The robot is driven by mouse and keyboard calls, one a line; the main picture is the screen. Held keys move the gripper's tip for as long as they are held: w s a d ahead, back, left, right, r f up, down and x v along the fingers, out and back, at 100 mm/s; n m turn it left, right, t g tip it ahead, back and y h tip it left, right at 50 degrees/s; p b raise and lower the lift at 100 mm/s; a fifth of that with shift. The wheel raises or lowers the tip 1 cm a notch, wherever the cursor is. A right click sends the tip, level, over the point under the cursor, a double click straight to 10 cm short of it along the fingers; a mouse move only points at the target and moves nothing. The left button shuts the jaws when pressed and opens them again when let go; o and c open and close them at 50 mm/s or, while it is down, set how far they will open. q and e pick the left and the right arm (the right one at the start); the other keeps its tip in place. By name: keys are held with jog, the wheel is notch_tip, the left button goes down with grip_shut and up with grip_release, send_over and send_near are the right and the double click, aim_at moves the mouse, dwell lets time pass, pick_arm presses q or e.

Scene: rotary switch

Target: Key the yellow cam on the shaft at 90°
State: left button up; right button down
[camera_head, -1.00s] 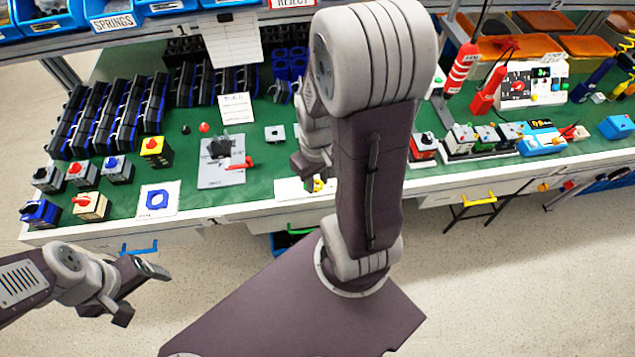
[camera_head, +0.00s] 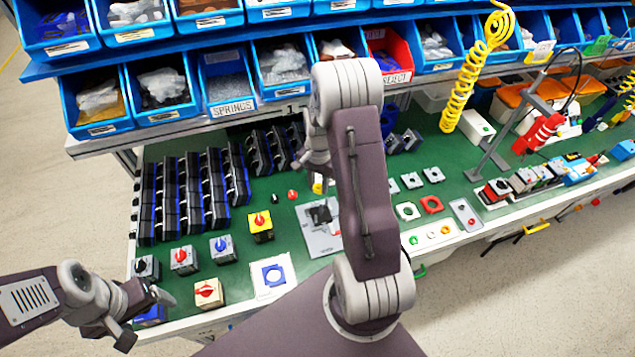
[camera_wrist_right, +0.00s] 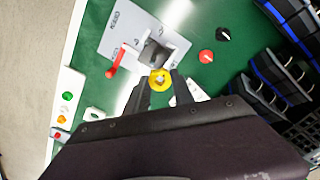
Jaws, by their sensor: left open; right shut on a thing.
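A yellow cam (camera_wrist_right: 160,80), ring-shaped with a hole, is held between the fingers of my right gripper (camera_wrist_right: 160,84) in the right wrist view. In the head view the cam (camera_head: 318,185) shows as a small yellow patch below the right wrist, and my right arm hides most of that gripper. A dark grey fixture block (camera_head: 320,212) stands on a light grey plate (camera_wrist_right: 120,32) with a red lever (camera_wrist_right: 116,62). The cam appears just beside the block in the wrist view; I cannot make out the shaft. My left gripper (camera_head: 143,316) is open and empty at the bench's front left.
A yellow switch box (camera_head: 261,226) and several grey switch boxes stand left of the plate. A white card with a blue square ring (camera_head: 273,275) lies in front. Black and blue racks (camera_head: 190,195) fill the back left. Blue bins (camera_head: 165,90) overhang the bench behind.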

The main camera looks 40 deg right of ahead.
jog(key=shift+s+a+r+p, duration=0.1)
jog(key=shift+s+r+p, duration=0.05)
jog(key=shift+s+p, duration=0.25)
jog(key=shift+s, duration=0.3)
jog(key=shift+s+d, duration=0.2)
jog(key=shift+d, duration=0.05)
jog(key=shift+w+a+p, duration=0.15)
jog(key=shift+a+p, duration=0.05)
jog(key=shift+p, duration=0.1)
jog(key=shift+d+f+b, duration=0.1)
jog(key=shift+f+b, duration=0.5)
jog(key=shift+f, duration=0.3)
pick_arm(q)
jog(key=shift+s+d+f+b, duration=0.15)
jog(key=shift+d+f+b, duration=0.15)
jog(key=shift+b, duration=0.8)
pick_arm(e)
jog(key=shift+f, duration=1.7)
pick_arm(q)
jog(key=shift+f, duration=0.15)
pick_arm(e)
jog(key=shift+f, duration=0.1)
